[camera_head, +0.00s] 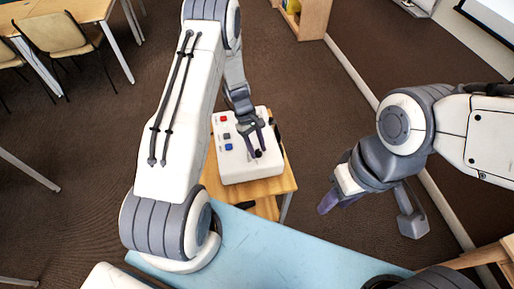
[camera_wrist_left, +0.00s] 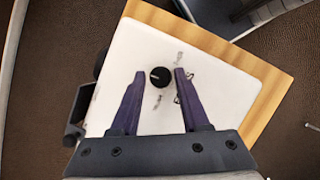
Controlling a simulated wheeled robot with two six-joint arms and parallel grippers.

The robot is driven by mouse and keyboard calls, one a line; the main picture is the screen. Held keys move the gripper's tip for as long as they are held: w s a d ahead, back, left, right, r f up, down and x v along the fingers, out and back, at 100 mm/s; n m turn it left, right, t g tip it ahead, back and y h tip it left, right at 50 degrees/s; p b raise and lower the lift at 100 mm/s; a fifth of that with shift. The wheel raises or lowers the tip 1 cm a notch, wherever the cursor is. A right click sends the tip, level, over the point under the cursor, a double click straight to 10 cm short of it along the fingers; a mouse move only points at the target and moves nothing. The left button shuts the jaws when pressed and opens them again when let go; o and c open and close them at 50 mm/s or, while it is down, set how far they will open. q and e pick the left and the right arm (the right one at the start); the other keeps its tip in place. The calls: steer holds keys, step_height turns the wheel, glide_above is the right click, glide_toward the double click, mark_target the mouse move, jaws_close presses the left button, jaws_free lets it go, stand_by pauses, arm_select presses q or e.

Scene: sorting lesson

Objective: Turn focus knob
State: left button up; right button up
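The focus knob (camera_wrist_left: 160,77) is a small round black knob with a light mark on the white top of a box-shaped device (camera_head: 240,172). In the head view the knob (camera_head: 258,153) is a dark spot by my left gripper (camera_head: 253,152). In the left wrist view the left gripper (camera_wrist_left: 160,74) is open, with one purple finger on each side of the knob and a gap on both sides. I cannot tell how far above the top the fingertips are. My right gripper (camera_head: 332,204) hangs away to the right, apart from the device; its finger opening is unclear.
Red, grey and blue buttons sit on the left of the device's top. The device stands on a small wooden table (camera_head: 284,182). A light-blue surface (camera_head: 270,250) lies nearer to me. Desks and chairs (camera_head: 55,35) stand at the far left.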

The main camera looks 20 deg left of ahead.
arm_select(q)
steer(key=shift+o, duration=0.6)
steer(key=shift+w+a+r, duration=0.1)
steer(key=shift+r, duration=0.05)
steer(key=b+v, duration=0.3)
steer(key=v, duration=0.7)
